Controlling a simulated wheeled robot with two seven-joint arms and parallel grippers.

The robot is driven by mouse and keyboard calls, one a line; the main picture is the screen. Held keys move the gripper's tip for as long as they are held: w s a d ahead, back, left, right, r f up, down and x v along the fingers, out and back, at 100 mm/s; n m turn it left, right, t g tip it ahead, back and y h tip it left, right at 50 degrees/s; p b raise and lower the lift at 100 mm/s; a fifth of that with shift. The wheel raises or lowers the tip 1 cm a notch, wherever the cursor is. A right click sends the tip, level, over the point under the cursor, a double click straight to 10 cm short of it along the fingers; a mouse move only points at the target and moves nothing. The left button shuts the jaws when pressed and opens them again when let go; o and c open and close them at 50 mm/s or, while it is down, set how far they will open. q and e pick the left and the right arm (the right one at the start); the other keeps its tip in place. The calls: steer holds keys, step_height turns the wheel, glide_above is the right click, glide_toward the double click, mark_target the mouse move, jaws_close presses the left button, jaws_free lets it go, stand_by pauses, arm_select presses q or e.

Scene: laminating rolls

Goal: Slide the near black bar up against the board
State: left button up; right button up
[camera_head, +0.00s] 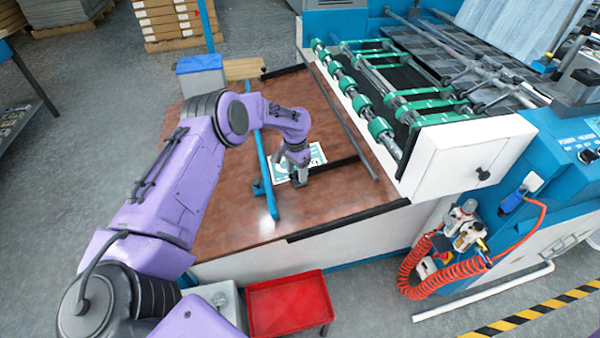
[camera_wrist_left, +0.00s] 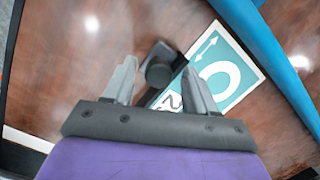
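The board (camera_head: 316,154), a flat white and teal printed piece, lies on the brown table; part of it also shows in the left wrist view (camera_wrist_left: 232,66). The near black bar (camera_head: 335,165) lies beside the board's near side, its left end by my left gripper. I cannot tell whether bar and board touch. My left gripper (camera_head: 299,181) points down at that end. In the left wrist view its fingers (camera_wrist_left: 160,72) are apart, with a dark round knob (camera_wrist_left: 159,66) between them, a gap showing on each side. My right gripper is out of view.
A blue rail (camera_head: 263,165) runs along the table (camera_head: 232,215) left of the board. Another black bar (camera_head: 284,72) lies at the far end. A dark strip (camera_head: 350,219) lines the near edge. The roller machine (camera_head: 455,150) stands right. Open tabletop lies nearer than the bar.

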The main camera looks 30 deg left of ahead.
arm_select(q)
steer(key=shift+d, duration=0.1)
step_height(320, 180, up, 10)
steer(key=shift+a+r, duration=0.2)
steer(key=shift+r, duration=0.05)
stand_by(0.6)
